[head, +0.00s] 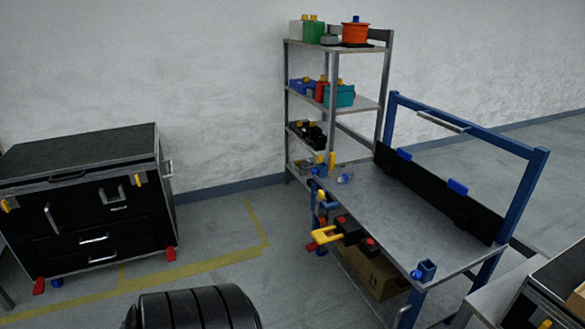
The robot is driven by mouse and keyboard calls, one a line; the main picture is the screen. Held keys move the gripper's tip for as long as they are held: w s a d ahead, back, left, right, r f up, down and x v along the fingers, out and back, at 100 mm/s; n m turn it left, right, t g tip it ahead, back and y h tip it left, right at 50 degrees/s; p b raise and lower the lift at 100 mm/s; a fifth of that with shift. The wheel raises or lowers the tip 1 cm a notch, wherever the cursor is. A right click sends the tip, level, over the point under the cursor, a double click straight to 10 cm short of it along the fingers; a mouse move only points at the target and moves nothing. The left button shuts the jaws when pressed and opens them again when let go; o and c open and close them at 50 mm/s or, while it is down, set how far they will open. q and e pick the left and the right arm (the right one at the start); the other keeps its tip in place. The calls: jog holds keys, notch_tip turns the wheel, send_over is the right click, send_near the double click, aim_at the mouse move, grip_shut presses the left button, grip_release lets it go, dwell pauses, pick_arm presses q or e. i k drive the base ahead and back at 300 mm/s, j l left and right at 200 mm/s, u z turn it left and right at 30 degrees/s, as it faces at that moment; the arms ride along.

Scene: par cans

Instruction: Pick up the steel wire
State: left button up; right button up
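I cannot make out a steel wire for certain in the head view. An orange spool-like item (355,34) with a blue top stands on the top shelf of the metal rack. Neither of my grippers is in view.
The metal rack (334,110) holds several boxes and small items. A black drawer cabinet (90,205) stands at left. A blue bench frame (525,190) rises behind the workbench; yellow and red-black tools hang at its front.

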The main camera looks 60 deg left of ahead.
aim_at(346, 177)
jog(key=u, duration=1.7)
jog(key=i+j, duration=0.15)
jog(key=i+u, duration=0.05)
